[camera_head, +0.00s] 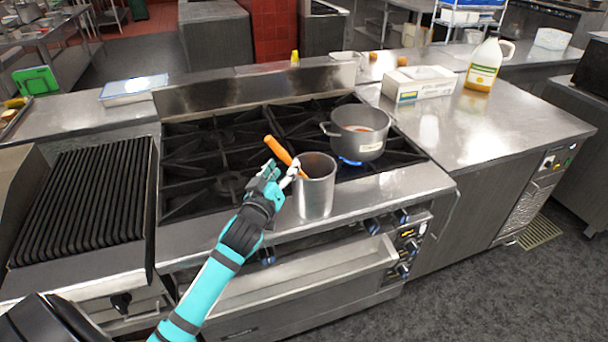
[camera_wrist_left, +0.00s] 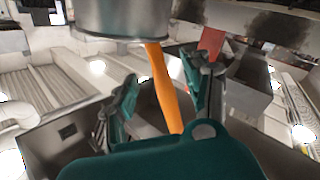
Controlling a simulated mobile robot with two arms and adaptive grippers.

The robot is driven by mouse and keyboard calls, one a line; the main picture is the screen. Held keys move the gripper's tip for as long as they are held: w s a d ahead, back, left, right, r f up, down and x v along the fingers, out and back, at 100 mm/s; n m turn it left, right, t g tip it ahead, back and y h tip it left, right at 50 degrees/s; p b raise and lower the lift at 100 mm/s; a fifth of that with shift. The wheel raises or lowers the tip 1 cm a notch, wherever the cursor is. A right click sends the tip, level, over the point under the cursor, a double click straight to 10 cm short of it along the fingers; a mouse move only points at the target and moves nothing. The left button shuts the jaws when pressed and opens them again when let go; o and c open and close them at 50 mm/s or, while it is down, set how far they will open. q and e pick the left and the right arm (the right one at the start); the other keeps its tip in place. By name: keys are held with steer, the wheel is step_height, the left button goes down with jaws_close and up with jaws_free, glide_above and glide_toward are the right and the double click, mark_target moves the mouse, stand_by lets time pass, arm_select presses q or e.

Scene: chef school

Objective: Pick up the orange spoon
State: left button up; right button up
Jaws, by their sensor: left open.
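The orange spoon (camera_head: 278,150) leans in a steel cylindrical container (camera_head: 317,188), its handle sticking out over the rim to the upper left in the head view. The container stands on the front ledge of the stove. My left gripper (camera_head: 281,172) is at the container's left side, close to the handle. In the left wrist view, the orange handle (camera_wrist_left: 161,85) runs between the two spread fingers of my left gripper (camera_wrist_left: 165,88), and the container (camera_wrist_left: 125,18) is at the top. I cannot tell whether a finger touches the handle. The spoon's lower end is hidden in the container. My right gripper is not in view.
A grey pot (camera_head: 360,132) stands on a lit burner behind and right of the container. A ribbed grill (camera_head: 85,200) is at the left. A white box (camera_head: 420,84) and a jug (camera_head: 484,65) stand on the right counter, whose front part is clear.

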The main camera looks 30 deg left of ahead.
mark_target(286, 163)
arm_select(q)
steer(key=w, duration=0.1)
steer(key=w+p, duration=0.1)
steer(key=w, duration=0.1)
steer(key=shift+w+a+r, duration=0.1)
steer(key=shift+w+a, duration=0.2)
steer(key=shift+a, duration=0.05)
jaws_close()
